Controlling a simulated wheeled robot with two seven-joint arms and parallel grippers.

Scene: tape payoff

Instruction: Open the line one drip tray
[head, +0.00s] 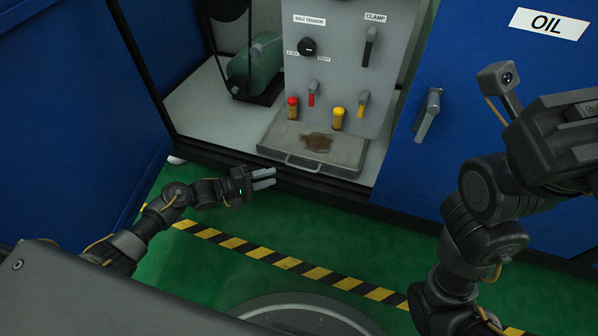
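The drip tray (270,137) is a shallow grey tray at the foot of the grey panel, inside the open cabinet. A brown oily stain lies on its top. Its bar handle (303,164) is on the front face. The tray appears pushed in, under the red and yellow fittings. My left gripper (264,179) is left of and below the handle, apart from it, its two pale fingers pointing right with a gap between them. My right arm comes in at the right, and its gripper fingers are not visible.
The panel (330,80) carries a black knob (307,47), a clamp lever (370,46) and small red and yellow levers. A green motor (255,68) stands left. A blue OIL door (500,100) with a handle (428,114) is right. Striped tape (290,263) crosses the clear green floor.

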